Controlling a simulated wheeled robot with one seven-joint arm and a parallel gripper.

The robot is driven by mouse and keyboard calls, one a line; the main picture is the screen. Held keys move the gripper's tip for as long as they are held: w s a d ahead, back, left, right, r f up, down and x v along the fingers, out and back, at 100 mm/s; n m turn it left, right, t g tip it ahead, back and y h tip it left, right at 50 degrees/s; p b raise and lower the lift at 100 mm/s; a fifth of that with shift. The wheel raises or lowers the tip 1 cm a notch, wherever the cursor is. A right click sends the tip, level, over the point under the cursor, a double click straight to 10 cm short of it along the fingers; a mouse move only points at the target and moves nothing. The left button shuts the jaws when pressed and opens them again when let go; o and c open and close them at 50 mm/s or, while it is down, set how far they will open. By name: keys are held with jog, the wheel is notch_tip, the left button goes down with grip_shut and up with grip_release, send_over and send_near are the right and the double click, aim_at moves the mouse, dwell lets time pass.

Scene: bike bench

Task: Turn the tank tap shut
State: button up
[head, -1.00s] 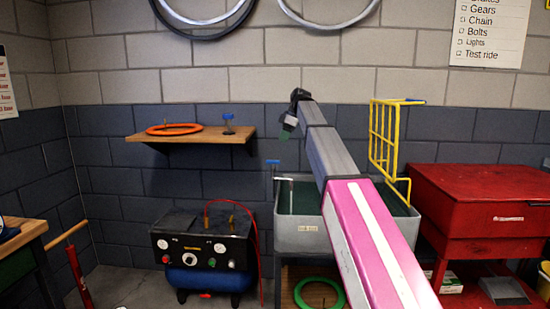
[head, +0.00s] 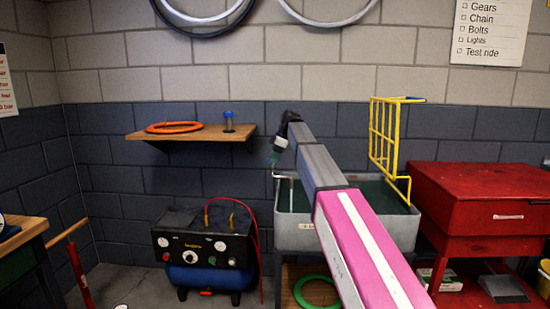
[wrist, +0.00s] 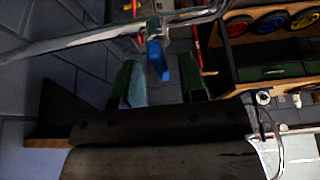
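The grey tank (head: 300,238) stands against the wall with its metal tap (head: 292,180) at its left end. In the head view my gripper (head: 274,160) is at the tap, at the far end of my arm, and hides the tap's blue handle. In the wrist view the blue handle (wrist: 161,66) lies between the green fingertips of my gripper (wrist: 160,76). The fingers stand apart, with gaps beside the handle. The tap's metal pipe (wrist: 90,37) crosses the view just beyond the fingertips.
A wooden shelf (head: 190,136) with an orange ring (head: 174,128) is left of the tap. A compressor (head: 205,248) stands below it. A yellow rack (head: 385,140) rises behind the tank, and a red cabinet (head: 480,205) stands to the right.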

grip_shut()
jog(key=m, duration=0.1)
jog(key=m+t, duration=0.1)
jog(key=m, duration=0.2)
jog(key=shift+s+h, duration=0.25)
jog(key=shift+h, duration=0.05)
jog(key=m+t, duration=0.1)
jog(key=m, duration=0.1)
jog(key=m+t+h, duration=0.1)
jog(key=m, duration=0.2)
jog(key=shift+s+a, duration=0.1)
jog(key=shift+a, duration=0.05)
jog(key=m, duration=0.2)
jog(key=m+t+h, duration=0.1)
jog(key=m, duration=0.1)
jog(key=shift+a+m+h, duration=0.15)
jog(key=shift+m+h, duration=0.15)
jog(key=shift+m, duration=0.1)
jog(key=shift+a+m+h, duration=0.1)
jog(key=shift+m+h, duration=0.7)
jog(key=shift+m, duration=1.3)
